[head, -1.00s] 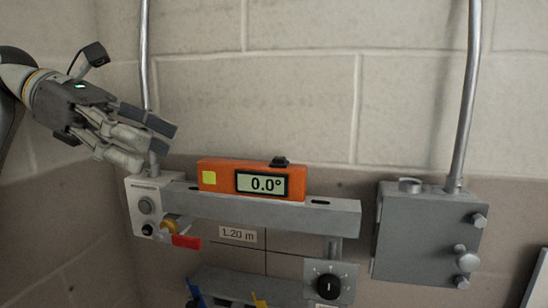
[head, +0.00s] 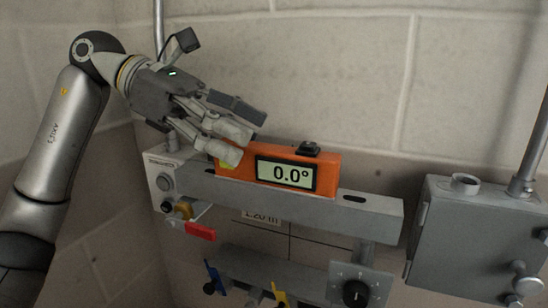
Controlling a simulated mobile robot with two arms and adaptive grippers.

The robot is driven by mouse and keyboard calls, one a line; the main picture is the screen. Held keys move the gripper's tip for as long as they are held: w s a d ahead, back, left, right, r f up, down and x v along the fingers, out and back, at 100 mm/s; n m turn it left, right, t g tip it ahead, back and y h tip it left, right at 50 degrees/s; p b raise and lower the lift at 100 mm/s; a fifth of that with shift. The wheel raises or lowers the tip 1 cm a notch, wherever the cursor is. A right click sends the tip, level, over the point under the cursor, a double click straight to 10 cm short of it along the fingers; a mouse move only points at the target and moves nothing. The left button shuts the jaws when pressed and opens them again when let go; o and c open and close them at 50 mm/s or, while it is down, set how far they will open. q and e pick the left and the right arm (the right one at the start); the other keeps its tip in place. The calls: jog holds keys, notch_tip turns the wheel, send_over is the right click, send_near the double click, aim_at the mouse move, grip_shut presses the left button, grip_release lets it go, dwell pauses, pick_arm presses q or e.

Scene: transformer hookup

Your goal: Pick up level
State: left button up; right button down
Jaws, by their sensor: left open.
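The level (head: 328,174) is an orange box with a display reading 0.0° and a small black knob on top. It rests on the grey horizontal bar (head: 376,203) in the head view. I cannot tell whether that finger touches the level. Nothing is held in it. My right gripper is not in view.
A grey metal box (head: 470,240) with a conduit stands to the right. A white control box (head: 163,184) with knobs and a red tag (head: 200,231) is at the bar's left end. Below are a dial (head: 355,289) and blue (head: 212,279) and yellow (head: 280,295) handles. A block wall is behind.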

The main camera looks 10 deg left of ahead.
aim_at(266, 146)
pick_arm(q)
jog(key=d, duration=0.2)
jog(key=d+f+p, duration=0.1)
jog(key=shift+s, duration=0.35)
jog(key=shift+d+f, duration=0.1)
jog(key=shift+w, duration=0.1)
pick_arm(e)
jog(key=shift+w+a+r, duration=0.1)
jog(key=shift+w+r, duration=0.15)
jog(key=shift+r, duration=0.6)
pick_arm(q)
jog(key=shift+c, duration=1.1)
grip_shut()
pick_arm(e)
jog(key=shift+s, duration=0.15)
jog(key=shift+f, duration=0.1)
